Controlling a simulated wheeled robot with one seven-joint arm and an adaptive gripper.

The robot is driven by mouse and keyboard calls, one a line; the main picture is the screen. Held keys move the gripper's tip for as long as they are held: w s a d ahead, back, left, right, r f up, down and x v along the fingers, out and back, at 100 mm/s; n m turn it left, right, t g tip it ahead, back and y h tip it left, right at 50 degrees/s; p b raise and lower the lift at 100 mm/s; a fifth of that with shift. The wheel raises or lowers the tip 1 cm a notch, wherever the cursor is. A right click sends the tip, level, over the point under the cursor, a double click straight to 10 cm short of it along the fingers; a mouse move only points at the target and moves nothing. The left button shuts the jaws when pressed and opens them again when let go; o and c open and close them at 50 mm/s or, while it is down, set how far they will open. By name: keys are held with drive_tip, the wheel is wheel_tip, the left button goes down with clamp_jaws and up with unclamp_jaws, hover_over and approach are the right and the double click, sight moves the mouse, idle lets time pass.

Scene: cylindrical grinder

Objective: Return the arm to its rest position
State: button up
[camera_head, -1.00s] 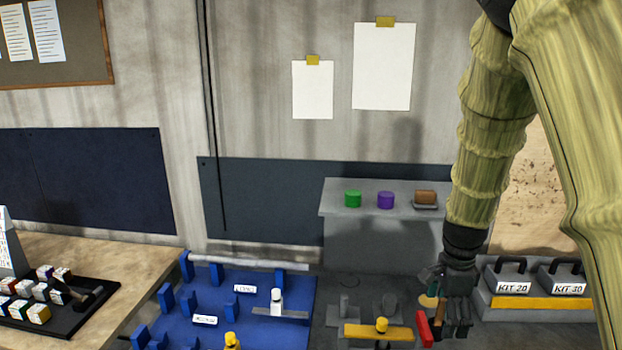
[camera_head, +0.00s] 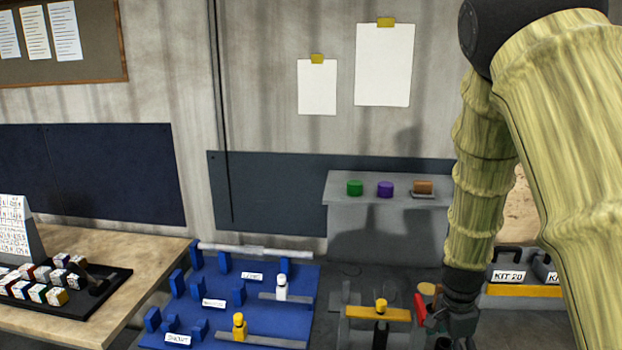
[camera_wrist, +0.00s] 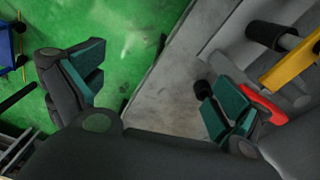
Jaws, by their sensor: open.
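My arm (camera_head: 487,180), in a yellow-green ribbed sleeve, hangs down the right side of the head view. My gripper (camera_head: 455,330) is at its lower end, partly cut off by the bottom edge. In the wrist view my gripper (camera_wrist: 155,92) has its two teal-padded fingers spread wide with nothing between them. It is over the border between a green floor (camera_wrist: 130,30) and a grey surface (camera_wrist: 175,85). A red part (camera_wrist: 264,104) shows just beyond the right finger; I cannot tell whether they touch.
A yellow bar (camera_head: 378,313) on a grey fixture is left of my gripper. A blue rack (camera_head: 245,300) stands further left, beside a wooden table (camera_head: 130,260). A grey shelf (camera_head: 385,215) with small coloured pieces is behind. Kit boxes (camera_head: 515,280) are at right.

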drive_tip(key=s+f+n+b, duration=0.2)
drive_tip(key=s+f+n, duration=0.25)
drive_tip(key=f, duration=0.85)
drive_tip(key=s+a+f+n+b, duration=0.1)
drive_tip(key=s+a+f+n, duration=0.2)
drive_tip(key=s+f, duration=0.5)
drive_tip(key=s+a+f+n+b, duration=0.2)
drive_tip(key=s+a+f+n, duration=0.1)
drive_tip(key=s+f, duration=0.4)
drive_tip(key=s+a+f+n+b, duration=0.1)
drive_tip(key=s+a+f+n, duration=0.2)
drive_tip(key=s+f+n, duration=0.2)
drive_tip(key=s+f, duration=0.3)
drive_tip(key=s, duration=0.3)
drive_tip(key=shift+s+f+n+y+b, duration=0.3)
drive_tip(key=shift+s+f+n, duration=0.05)
drive_tip(key=shift+s, duration=0.05)
